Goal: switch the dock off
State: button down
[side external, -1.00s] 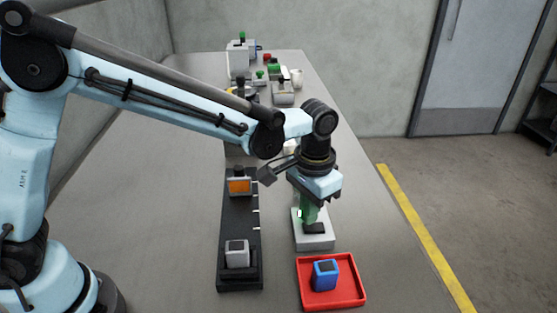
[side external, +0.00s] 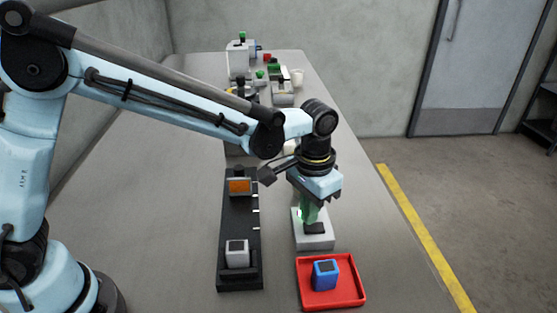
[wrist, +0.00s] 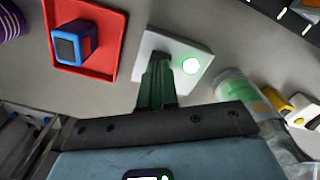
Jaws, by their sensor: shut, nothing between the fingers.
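The dock (side external: 314,242) is a small white block with a dark pad, beyond the red tray in the side view. In the wrist view the dock (wrist: 205,52) shows a round, glowing green-white button or lamp (wrist: 191,66). My gripper (side external: 309,218) is shut and empty, with its green fingers pointing down over the dock. In the wrist view the fingertips (wrist: 160,62) are beside the lit round, over the dock's dark part, which they mostly hide. Whether they touch the dock I cannot tell.
A red tray (side external: 349,297) holds a blue box (side external: 325,274) in front of the dock. A black rack (side external: 240,215) with a grey box (side external: 237,253) and an orange-screened unit (side external: 240,186) stands to the left. Several small devices stand at the far end. A pale green-banded cylinder (wrist: 238,88) is near my gripper.

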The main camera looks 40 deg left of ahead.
jog(key=shift+f, duration=0.9)
dwell(0.5)
jog(key=shift+r, duration=3.55)
jog(key=shift+a+r, duration=0.1)
jog(key=shift+a, duration=0.1)
jog(key=s+a+r+n+t, duration=0.1)
jog(key=s+a+t, duration=0.2)
jog(key=a, duration=0.6)
jog(key=s+a+r+n+t, duration=0.1)
jog(key=s+a+t, duration=0.3)
jog(key=s+a, duration=0.4)
jog(key=shift+s+a+r+n, duration=0.15)
jog(key=shift+a+r+n, duration=0.1)
jog(key=shift+a+n, duration=0.25)
